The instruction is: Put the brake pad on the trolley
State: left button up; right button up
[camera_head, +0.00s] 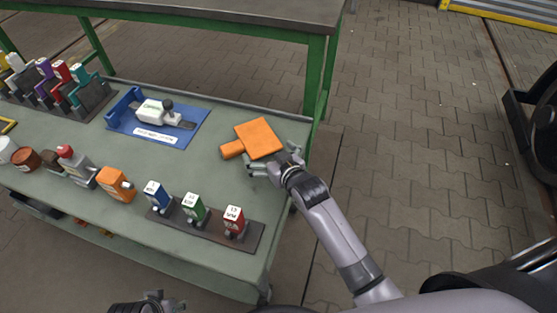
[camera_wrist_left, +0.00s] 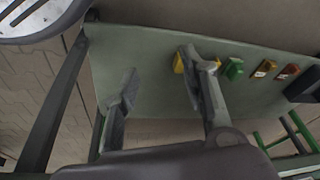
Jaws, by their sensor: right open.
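An orange flat square piece (camera_head: 259,138) with a short orange cylinder at its left lies on the grey top of the green-framed trolley (camera_head: 225,95), near its right end. I cannot tell for sure whether this is the brake pad; no other clear candidate shows. My right gripper (camera_head: 272,165) is open just in front of the orange piece, low over the trolley top, with nothing seen between its fingers. My left gripper shows only partly at the bottom edge of the head view (camera_head: 150,304). In the left wrist view its fingers (camera_wrist_left: 160,78) are apart and empty.
A blue tray (camera_head: 190,117) holds a white device. Blue, green and red labelled blocks stand on a dark strip (camera_head: 205,232) at the front edge. Orange and grey items stand further left; a coloured rack (camera_head: 90,102) stands behind them.

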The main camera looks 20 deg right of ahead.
pick_arm(q)
notch_tip(320, 180, down, 9)
jog(key=s+p, duration=0.1)
jog(key=p, duration=0.1)
jog(key=shift+s+f+g, duration=0.15)
jog(key=shift+s+g, duration=0.1)
jog(key=shift+g, duration=0.05)
pick_arm(e)
jog(key=v, duration=1.1)
jog(key=shift+r, duration=0.1)
